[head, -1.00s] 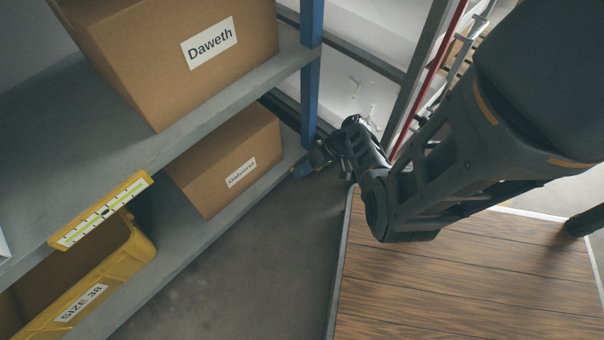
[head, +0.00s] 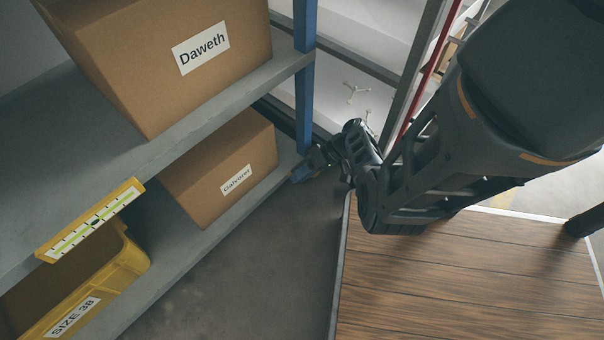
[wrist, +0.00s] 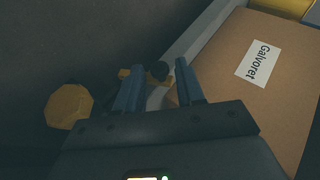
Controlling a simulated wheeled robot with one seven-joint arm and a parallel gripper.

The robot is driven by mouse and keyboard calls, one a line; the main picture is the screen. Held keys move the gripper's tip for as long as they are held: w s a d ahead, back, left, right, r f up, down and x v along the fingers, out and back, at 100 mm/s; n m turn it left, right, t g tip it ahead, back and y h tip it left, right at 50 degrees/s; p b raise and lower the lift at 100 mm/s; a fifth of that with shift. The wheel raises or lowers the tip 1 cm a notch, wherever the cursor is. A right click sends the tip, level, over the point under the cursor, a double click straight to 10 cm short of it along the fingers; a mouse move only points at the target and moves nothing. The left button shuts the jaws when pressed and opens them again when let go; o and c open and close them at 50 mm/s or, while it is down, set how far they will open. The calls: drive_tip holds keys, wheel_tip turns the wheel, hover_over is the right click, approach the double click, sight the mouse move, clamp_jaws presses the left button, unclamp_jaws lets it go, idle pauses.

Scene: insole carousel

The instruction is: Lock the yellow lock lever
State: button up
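My gripper (wrist: 157,76) shows in the wrist view with its two fingers apart and nothing clearly held between them. In the head view my gripper (head: 304,172) is low, by the foot of the blue shelf post (head: 305,80). A rounded yellow piece (wrist: 70,106) lies left of the fingers in the wrist view. I cannot tell which yellow piece is the lock lever. No lever can be made out in the head view.
The Galvoret box (head: 225,170) sits on the lower shelf close to my gripper; it also shows in the wrist view (wrist: 245,85). The Daweth box (head: 165,60) is above. A yellow SIZE 38 bin (head: 105,280) is at left. Bare floor (head: 240,270) lies before the shelf.

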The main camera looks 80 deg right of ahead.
drive_tip(key=shift+o, duration=0.8)
drive_tip(key=shift+a, duration=0.1)
